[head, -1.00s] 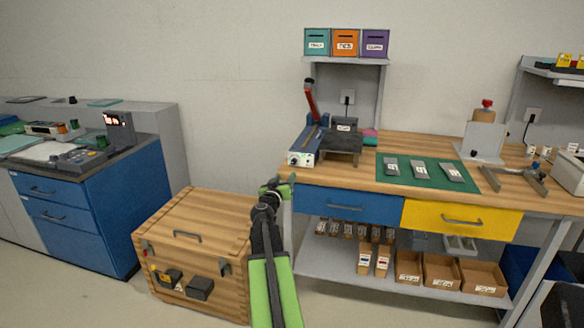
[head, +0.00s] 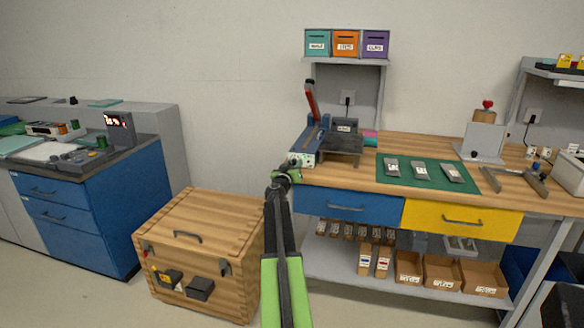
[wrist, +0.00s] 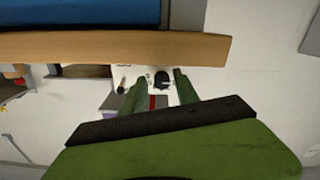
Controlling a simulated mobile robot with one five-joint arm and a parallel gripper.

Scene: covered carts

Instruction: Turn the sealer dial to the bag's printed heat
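The blue sealer (head: 309,143) with its raised red-tipped lever stands at the left end of the wooden bench. Its pale front panel faces me and is partly covered by my gripper (head: 293,164) in the head view. In the wrist view, which looks upside down, a dark round dial (wrist: 161,80) shows between the two green fingers of my gripper (wrist: 159,82). The fingers are apart, with a gap on each side of the dial. Its setting is too small to read. Several grey bags (head: 421,170) with white labels lie on a green mat (head: 405,180); their print is unreadable.
A wooden crate (head: 195,220) stands on the floor left of my arm. The bench's front edge (wrist: 120,45) is close to my gripper. A blue drawer (head: 348,206) lies below it. Labelled bins (head: 345,43) sit on the shelf above.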

